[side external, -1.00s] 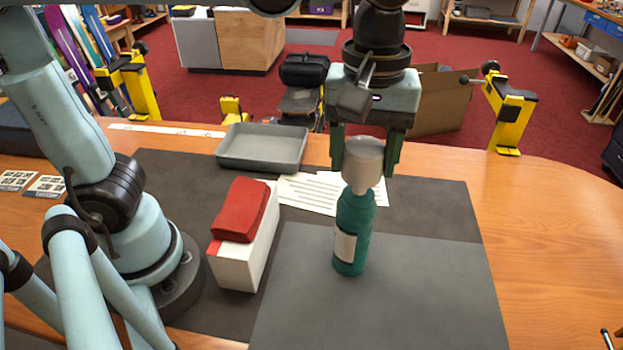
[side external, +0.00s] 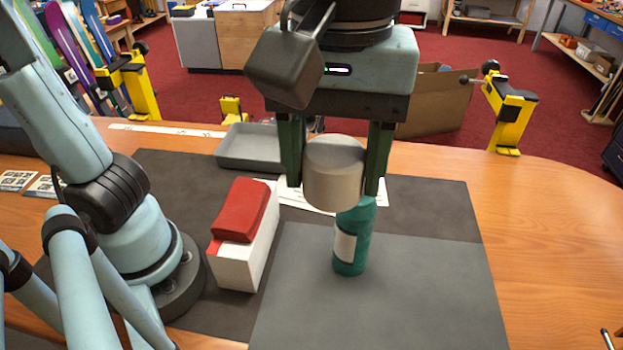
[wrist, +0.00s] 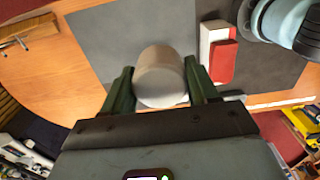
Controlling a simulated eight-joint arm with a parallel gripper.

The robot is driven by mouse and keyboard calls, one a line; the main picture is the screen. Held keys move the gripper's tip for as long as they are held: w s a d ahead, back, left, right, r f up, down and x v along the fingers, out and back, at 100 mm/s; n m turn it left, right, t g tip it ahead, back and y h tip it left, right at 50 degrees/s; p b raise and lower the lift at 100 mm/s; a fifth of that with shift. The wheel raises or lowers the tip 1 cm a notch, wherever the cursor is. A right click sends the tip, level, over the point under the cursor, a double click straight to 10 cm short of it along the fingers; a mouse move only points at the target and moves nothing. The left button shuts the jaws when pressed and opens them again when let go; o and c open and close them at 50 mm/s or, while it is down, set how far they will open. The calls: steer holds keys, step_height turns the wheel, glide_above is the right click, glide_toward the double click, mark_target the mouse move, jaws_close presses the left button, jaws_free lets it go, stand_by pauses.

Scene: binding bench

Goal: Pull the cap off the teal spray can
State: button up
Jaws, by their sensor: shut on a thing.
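The teal spray can (side external: 352,240) stands upright on the grey mat in the side external view, with a pale label on its side. The light grey cap (side external: 333,165) is between the fingers of my gripper (side external: 334,185), which is shut on it. The cap is held off the can, up and closer to the side camera, and it hides the can's top in that view. In the wrist view the cap (wrist: 160,76) fills the space between the fingers, and the can is not visible there.
A white box (side external: 243,256) with a red block (side external: 239,210) on it stands left of the can. A grey tray (side external: 248,163) and papers lie behind, partly covered by my gripper. The mat's front part (side external: 400,300) is clear, as is the wooden bench at right.

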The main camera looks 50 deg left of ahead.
steer(key=shift+r, duration=0.75)
steer(key=shift+f, duration=0.1)
stand_by(0.3)
steer(key=shift+w+d+f, duration=0.1)
steer(key=shift+f, duration=0.3)
step_height(320, 180, down, 11)
glide_toward(297, 316)
steer(key=shift+f, duration=3.15)
steer(key=shift+f, duration=0.1)
steer(key=o, duration=1)
